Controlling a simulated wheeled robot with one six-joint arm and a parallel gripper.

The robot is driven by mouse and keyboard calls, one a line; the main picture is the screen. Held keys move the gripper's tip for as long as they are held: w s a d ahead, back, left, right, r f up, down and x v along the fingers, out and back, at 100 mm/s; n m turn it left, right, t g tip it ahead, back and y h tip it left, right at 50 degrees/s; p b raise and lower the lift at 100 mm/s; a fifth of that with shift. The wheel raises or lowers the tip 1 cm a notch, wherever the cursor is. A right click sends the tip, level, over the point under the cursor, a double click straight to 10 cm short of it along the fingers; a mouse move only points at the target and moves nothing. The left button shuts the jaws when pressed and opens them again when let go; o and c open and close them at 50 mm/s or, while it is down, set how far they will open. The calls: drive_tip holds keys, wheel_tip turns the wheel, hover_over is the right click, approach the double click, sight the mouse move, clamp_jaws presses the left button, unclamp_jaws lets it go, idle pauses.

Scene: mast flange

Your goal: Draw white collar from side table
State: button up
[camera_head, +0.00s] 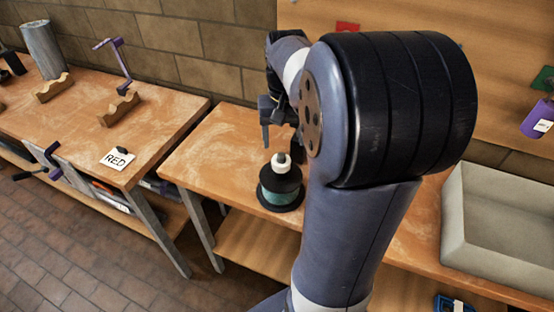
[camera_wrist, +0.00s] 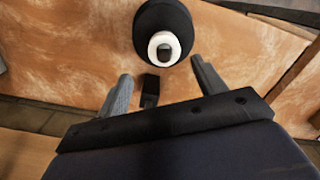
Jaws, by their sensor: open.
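The white collar (camera_head: 281,161) sits around a dark peg on top of a black-flanged spool with a teal middle (camera_head: 281,190). The spool stands on the wooden side table (camera_head: 222,135). In the wrist view the collar (camera_wrist: 154,46) is a white ring around a dark centre, over the round black top. My gripper (camera_head: 281,150) is just behind the collar, pointing down. In the wrist view its fingers (camera_wrist: 160,70) are spread and empty, with the collar beyond their tips. My arm hides part of the table.
A grey tray (camera_head: 455,225) stands at right. A small black block (camera_wrist: 150,88) shows between my fingers; I cannot tell what it is.

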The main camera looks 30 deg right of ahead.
sight(281, 153)
drive_tip(key=shift+w+a+f, duration=0.15)
drive_tip(key=shift+f, duration=1.45)
drive_tip(key=shift+w+a+f, duration=0.1)
drive_tip(key=shift+w+f, duration=0.05)
drive_tip(key=shift+f, duration=1.4)
drive_tip(key=shift+c, duration=0.4)
